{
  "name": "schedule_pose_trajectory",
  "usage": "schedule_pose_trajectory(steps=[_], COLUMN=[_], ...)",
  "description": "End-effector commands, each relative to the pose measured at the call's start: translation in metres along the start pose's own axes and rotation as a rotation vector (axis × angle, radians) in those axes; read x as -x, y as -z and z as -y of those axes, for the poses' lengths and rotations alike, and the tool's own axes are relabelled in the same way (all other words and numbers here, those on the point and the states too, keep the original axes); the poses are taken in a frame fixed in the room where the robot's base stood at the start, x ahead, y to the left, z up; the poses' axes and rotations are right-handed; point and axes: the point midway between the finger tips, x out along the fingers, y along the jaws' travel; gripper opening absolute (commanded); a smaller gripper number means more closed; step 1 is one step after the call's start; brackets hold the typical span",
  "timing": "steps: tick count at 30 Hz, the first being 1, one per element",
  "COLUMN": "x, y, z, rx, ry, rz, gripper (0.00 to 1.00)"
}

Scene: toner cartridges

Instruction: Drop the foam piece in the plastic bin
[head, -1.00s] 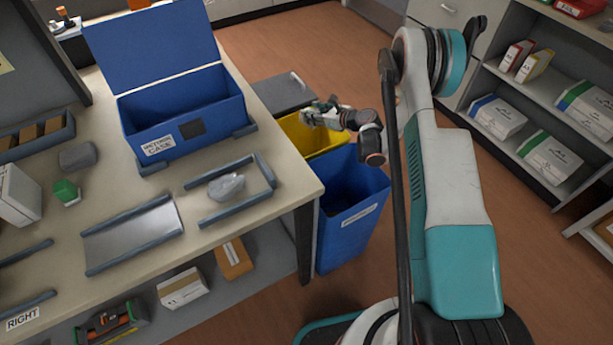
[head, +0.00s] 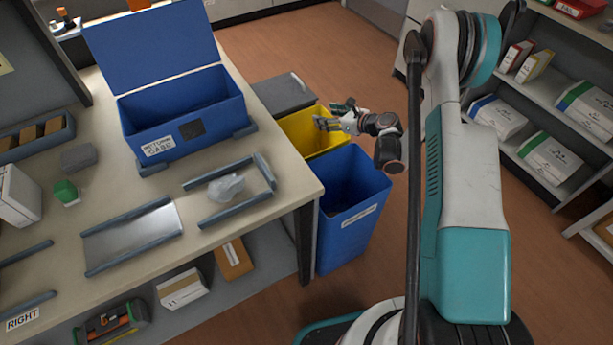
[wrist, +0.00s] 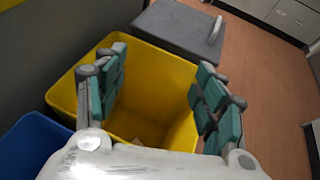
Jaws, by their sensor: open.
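My gripper (head: 332,115) is open and empty above the yellow bin (head: 298,131). In the wrist view its two fingers (wrist: 160,75) stand wide apart over the mouth of the yellow bin (wrist: 172,62). A pale patch shows low inside that bin; I cannot tell whether it is foam. The blue bin (head: 352,215), with a white label too small to read, stands on the near side of the yellow one. A grey block (head: 78,157), possibly foam, lies at the left on the table.
The table (head: 235,240) holds an open blue case (head: 215,127), a clear crumpled bag (head: 226,187) between rails and a green-capped bottle (head: 66,192). A grey lidded bin (head: 282,95) stands behind the yellow one. Shelves (head: 500,150) stand at the right, with open floor between.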

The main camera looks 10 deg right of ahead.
Motion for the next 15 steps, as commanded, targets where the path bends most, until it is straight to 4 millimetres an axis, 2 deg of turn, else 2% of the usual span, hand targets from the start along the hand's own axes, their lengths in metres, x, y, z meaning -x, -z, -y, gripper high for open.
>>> schedule_pose_trajectory(steps=[1, 6, 15], x=[0.011, 0.036, 0.050], y=[0.000, 0.000, 0.000], z=[0.001, 0.001, 0.000], rx=[-0.001, -0.001, 0.001], ry=[0.002, 0.001, 0.000], rz=[0.000, 0.000, 0.000], gripper=[0.64, 0.64, 0.64])
